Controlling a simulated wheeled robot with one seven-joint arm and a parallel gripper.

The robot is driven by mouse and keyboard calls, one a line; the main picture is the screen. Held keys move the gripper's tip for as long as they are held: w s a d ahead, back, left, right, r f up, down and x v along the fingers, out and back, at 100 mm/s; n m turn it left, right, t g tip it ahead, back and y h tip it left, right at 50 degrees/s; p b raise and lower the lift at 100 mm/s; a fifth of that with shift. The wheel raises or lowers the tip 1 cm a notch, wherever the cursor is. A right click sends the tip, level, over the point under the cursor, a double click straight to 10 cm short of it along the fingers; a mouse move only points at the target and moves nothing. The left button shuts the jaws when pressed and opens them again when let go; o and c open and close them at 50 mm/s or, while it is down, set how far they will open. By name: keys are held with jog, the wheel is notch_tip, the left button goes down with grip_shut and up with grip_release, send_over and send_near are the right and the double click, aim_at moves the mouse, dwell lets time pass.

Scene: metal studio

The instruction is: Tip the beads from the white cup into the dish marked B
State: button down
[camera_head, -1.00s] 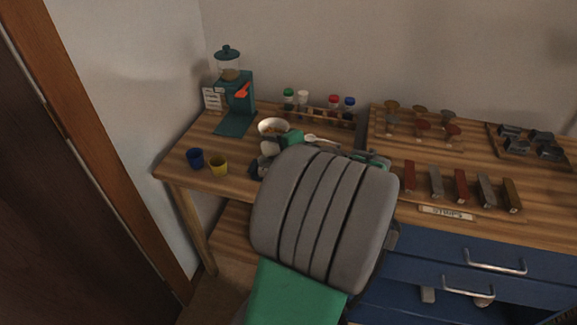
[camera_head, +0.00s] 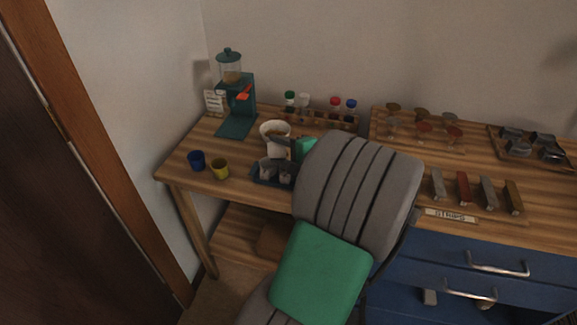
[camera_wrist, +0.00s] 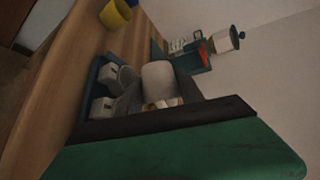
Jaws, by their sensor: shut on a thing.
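My gripper (camera_head: 284,141) is shut on the white cup (camera_head: 277,148), held behind a dark blue tray (camera_head: 256,178). In the wrist view the dark fingers (camera_wrist: 157,97) flank the white cup (camera_wrist: 158,78). Tan bits, probably beads, show at its lower end there; I cannot tell its exact tilt. Two pale dishes stand in the tray: a left one (camera_head: 266,167) and a right one (camera_head: 287,170). In the wrist view they appear as one (camera_wrist: 109,73) and another (camera_wrist: 103,107) with dark marks. I cannot read which is B.
Blue (camera_head: 196,160) and yellow (camera_head: 220,169) cups stand left of the tray. A teal grinder (camera_head: 238,100) and a rack of capped bottles (camera_head: 320,113) stand behind. Metal strips (camera_head: 463,188) lie to the right.

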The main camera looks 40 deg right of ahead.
jog(key=shift+s+m+t, duration=0.1)
jog(key=shift+m+t, duration=0.2)
dwell(0.9)
jog(key=shift+d+r, duration=0.1)
